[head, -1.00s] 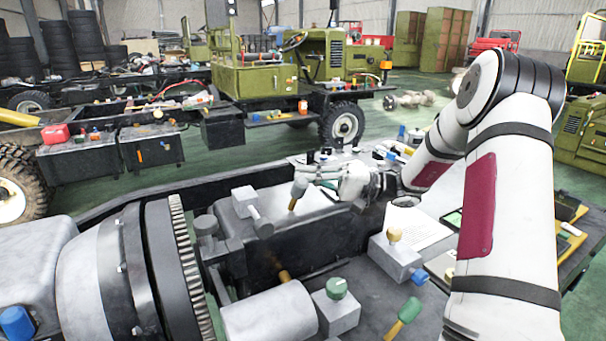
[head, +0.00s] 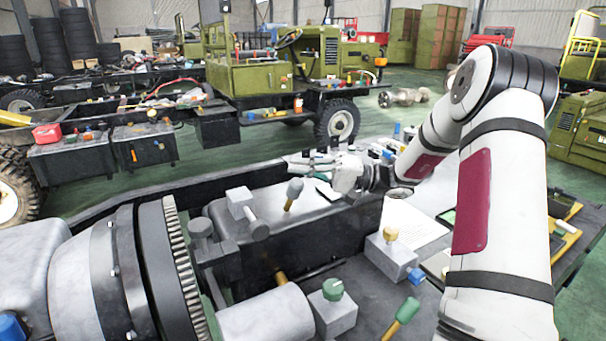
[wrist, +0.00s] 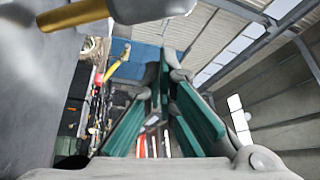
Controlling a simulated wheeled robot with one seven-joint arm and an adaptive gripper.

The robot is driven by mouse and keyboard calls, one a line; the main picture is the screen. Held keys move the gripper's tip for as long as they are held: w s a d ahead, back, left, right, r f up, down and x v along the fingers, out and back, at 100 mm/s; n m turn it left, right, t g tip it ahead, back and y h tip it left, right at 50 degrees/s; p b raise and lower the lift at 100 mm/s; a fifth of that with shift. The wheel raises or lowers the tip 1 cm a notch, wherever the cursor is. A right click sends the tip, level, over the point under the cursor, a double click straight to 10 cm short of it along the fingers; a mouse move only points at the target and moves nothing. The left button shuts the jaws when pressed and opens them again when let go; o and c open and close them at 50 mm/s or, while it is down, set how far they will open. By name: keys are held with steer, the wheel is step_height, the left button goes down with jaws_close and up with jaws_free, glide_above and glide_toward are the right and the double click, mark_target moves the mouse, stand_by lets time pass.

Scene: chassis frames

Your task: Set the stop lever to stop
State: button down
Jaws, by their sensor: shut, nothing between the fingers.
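I cannot read any label that names the stop lever. A lever with a grey-blue knob and a yellow-brown shaft (head: 288,204) stands on the dark chassis part in the head view, leaning a little to the right. A yellow-brown shaft with a grey end, probably this lever, shows at the top left of the wrist view (wrist: 72,15). My gripper (head: 303,163) is behind and above that lever, apart from it as far as I can see. Its teal-padded fingers (wrist: 160,88) come together in the wrist view, with nothing held.
A grey block with a side handle (head: 240,204) is left of the lever. A yellow-knobbed box (head: 390,252), a green-knobbed box (head: 332,310) and a green-and-yellow handle (head: 402,316) are nearer. A paper sheet (head: 412,226) lies on the right. Space above the chassis is open.

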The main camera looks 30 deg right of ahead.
steer(key=v, duration=0.3)
steer(key=w+v, duration=0.1)
steer(key=v, duration=0.5)
steer(key=shift+d+f, duration=0.2)
steer(key=shift+d, duration=0.35)
